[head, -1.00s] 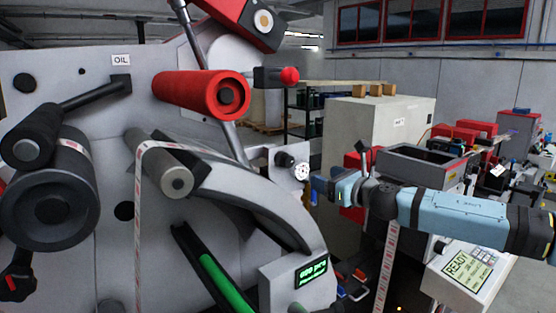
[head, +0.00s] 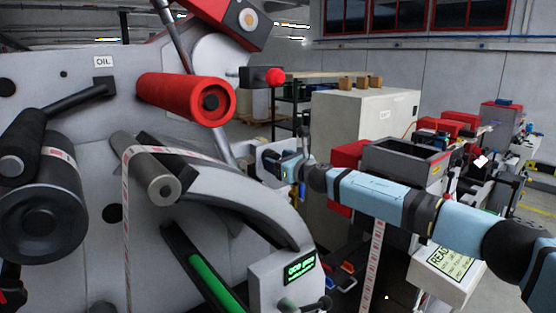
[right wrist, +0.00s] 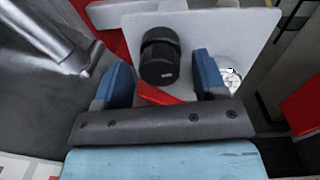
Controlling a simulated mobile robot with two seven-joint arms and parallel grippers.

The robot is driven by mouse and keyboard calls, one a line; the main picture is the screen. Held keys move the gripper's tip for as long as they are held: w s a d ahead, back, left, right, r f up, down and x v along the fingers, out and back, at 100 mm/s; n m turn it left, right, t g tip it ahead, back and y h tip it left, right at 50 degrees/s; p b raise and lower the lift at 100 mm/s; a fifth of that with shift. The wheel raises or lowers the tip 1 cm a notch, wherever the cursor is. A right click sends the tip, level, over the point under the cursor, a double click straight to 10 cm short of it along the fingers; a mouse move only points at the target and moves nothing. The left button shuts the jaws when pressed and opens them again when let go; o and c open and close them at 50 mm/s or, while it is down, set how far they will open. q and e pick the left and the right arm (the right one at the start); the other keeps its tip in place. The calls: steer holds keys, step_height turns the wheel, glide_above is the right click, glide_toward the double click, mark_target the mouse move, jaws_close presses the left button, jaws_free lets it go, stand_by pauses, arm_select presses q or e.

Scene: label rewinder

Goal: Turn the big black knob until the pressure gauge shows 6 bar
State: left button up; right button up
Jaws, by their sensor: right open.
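The big black knob (right wrist: 160,56) sits on a light grey panel (right wrist: 215,30) in the right wrist view. The pressure gauge (right wrist: 231,78) has a white face just right of the knob, partly behind a finger; its reading is too small to tell. My right gripper (right wrist: 163,70) is open, with one blue finger on each side of the knob in the picture; I cannot tell whether they touch it. In the head view my right gripper (head: 288,167) is at the panel (head: 268,152) and covers the knob and gauge. My left gripper is not in view.
The rewinder's red roller (head: 180,97), grey roller (head: 150,175) and curved grey arm (head: 245,205) stand left of my gripper. A green-lit display (head: 299,268) is below. A beige cabinet (head: 350,118) stands behind. A red part (right wrist: 155,95) lies below the knob.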

steer(key=shift+w+a+f, duration=0.1)
steer(key=shift+w+a, duration=0.05)
steer(key=shift+w, duration=0.1)
steer(key=c, duration=0.9)
steer(key=shift+m, duration=0.3)
steer(key=shift+s+m, duration=0.1)
steer(key=shift+m, duration=3.9)
